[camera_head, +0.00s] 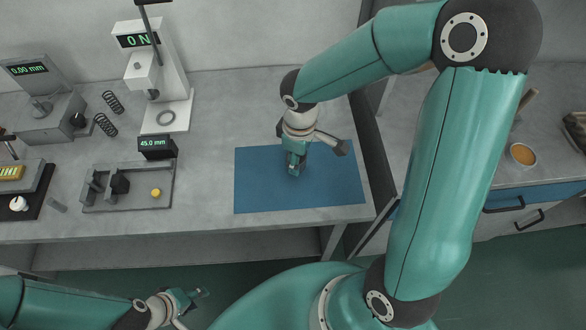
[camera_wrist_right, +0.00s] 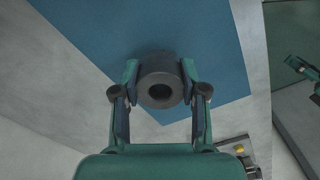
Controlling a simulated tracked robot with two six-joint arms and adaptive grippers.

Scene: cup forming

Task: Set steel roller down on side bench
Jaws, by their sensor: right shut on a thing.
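The steel roller (camera_wrist_right: 161,82), a dark grey cylinder with a hole through its middle, sits between the fingers of my right gripper (camera_wrist_right: 160,95) in the right wrist view. The gripper is shut on its sides. In the head view my right gripper (camera_head: 295,168) points down over the blue mat (camera_head: 335,190), and the roller is mostly hidden there. I cannot tell whether the roller touches the mat. The side bench (camera_head: 550,110) is at the right, beyond my right arm. My left gripper (camera_head: 194,298) is low at the left, off the front of the main bench; its opening is unclear.
An orange-filled bowl (camera_head: 523,154) and a dark object (camera_head: 576,130) stand on the side bench. A force gauge stand (camera_head: 160,75), two springs (camera_head: 107,114) and a grey fixture (camera_head: 130,190) stand left of the mat. A dark gap separates the benches.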

